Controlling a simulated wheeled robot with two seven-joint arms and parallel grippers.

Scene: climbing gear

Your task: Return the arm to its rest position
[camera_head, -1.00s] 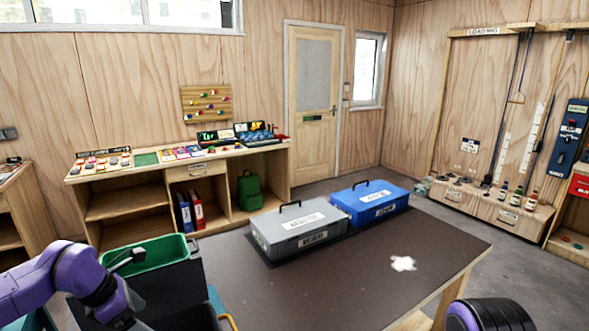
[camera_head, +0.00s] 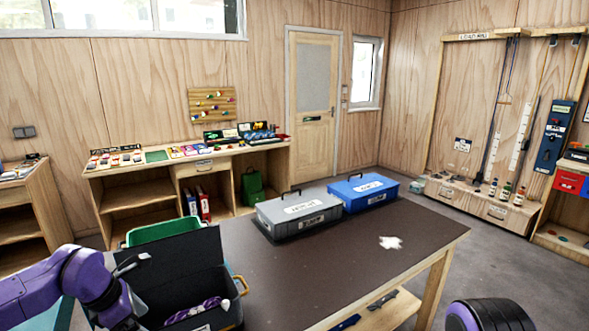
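My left arm (camera_head: 85,285) comes in from the lower left, bent, in purple and black. Nothing is seen held by either arm.
The dark table (camera_head: 330,255) holds a grey box (camera_head: 298,212), a blue box (camera_head: 362,193) and a white patch (camera_head: 390,243). The open dark case (camera_head: 180,265) with purple rope (camera_head: 195,310) and a green bin (camera_head: 165,230) stand near my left arm. Floor is clear at right.

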